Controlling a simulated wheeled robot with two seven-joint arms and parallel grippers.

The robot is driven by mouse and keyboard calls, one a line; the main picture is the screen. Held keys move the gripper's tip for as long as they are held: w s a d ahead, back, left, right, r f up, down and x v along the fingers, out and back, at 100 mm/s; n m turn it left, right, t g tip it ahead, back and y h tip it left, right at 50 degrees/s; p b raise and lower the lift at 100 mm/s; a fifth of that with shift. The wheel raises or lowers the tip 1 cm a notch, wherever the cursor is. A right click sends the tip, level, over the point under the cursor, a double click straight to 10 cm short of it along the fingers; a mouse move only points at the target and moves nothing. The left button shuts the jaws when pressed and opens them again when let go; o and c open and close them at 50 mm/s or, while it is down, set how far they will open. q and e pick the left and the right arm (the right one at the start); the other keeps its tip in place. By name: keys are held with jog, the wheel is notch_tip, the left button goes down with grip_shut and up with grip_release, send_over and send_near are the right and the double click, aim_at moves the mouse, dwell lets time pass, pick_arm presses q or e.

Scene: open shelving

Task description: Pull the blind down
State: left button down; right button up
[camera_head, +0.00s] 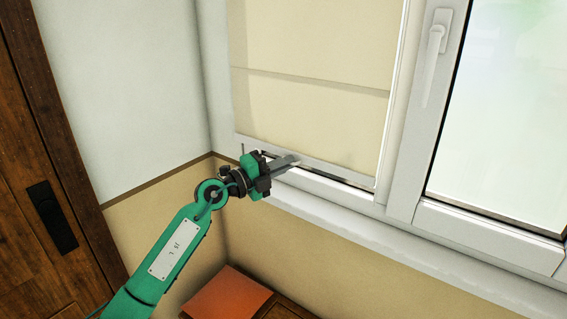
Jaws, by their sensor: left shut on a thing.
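The blind (320,85) is a cream-coloured sheet over the left window pane. It hangs down nearly to the bottom of the frame, with a thin dark gap below its pale bottom bar (335,171). My left gripper (285,162), on a green arm from the lower left, is at the left part of that bar. Its fingers are shut on the bar, though the exact contact is small in the picture. My right gripper is not in view.
The right window sash (500,130) has a white handle (434,50). A white sill (380,240) runs below. A dark wooden door (40,140) stands at the left. An orange-brown item (228,298) lies on wooden furniture below the window.

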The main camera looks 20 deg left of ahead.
pick_arm(q)
jog(key=c, duration=1.6)
grip_release()
